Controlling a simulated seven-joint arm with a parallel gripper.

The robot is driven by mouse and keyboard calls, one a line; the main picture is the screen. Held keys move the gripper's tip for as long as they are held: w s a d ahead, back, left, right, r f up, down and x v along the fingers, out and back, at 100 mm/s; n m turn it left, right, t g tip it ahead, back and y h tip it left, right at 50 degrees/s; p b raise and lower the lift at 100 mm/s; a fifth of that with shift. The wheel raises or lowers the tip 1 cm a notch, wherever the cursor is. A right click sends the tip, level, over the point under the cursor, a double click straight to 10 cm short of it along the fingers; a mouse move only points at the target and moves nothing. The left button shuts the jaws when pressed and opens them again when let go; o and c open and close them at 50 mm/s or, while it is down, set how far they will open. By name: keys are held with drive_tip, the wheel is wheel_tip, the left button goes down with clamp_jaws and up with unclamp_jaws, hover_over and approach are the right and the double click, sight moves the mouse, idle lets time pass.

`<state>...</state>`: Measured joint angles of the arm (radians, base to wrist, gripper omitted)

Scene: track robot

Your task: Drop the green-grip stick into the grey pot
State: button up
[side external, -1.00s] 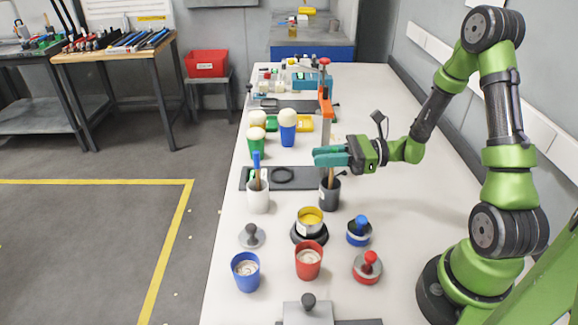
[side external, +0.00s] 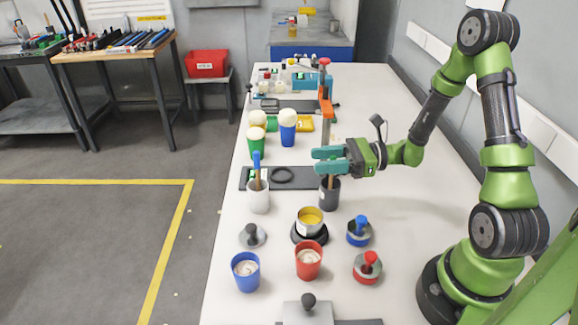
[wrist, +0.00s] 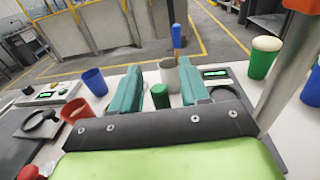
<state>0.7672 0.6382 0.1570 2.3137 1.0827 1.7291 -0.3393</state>
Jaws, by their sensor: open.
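The grey pot (side external: 330,194) stands upright on the white table in the side view, just below my gripper. The brown shaft of the green-grip stick (side external: 331,181) stands up out of its mouth. The stick's green grip (wrist: 160,96) shows between my fingers in the wrist view, with a gap on each side. My gripper (side external: 328,160) is open around the grip, above the pot; it also fills the wrist view (wrist: 158,92). The pot is hidden in the wrist view, and the fingers cover the grip in the side view.
A whitish pot (side external: 258,199) with a blue-grip stick (side external: 256,160) stands to the left. An orange-topped post (side external: 326,88) rises just behind my gripper. A yellow-filled tin (side external: 310,219), a blue cup (side external: 246,272) and a red cup (side external: 308,261) stand in front.

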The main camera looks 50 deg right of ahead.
drive_tip(key=r+v, duration=0.1)
drive_tip(key=v, duration=1.1)
drive_tip(key=s+a+r+n+g+h, duration=0.1)
drive_tip(key=s+a+n+g+h, duration=0.15)
drive_tip(key=a+n+g, duration=0.35)
drive_tip(key=s+a+r+n+g+h, duration=0.2)
drive_tip(key=a+n+g+h, duration=0.15)
drive_tip(key=a+n, duration=0.3)
wheel_tip(320, 180, up, 8)
drive_tip(key=a+n+t+h, duration=0.1)
drive_tip(key=n+t+h, duration=0.4)
drive_tip(key=n, duration=0.4)
drive_tip(key=shift+s+a+r+n, duration=0.25)
drive_tip(key=shift+s+a+n, duration=0.1)
drive_tip(key=shift+s, duration=0.1)
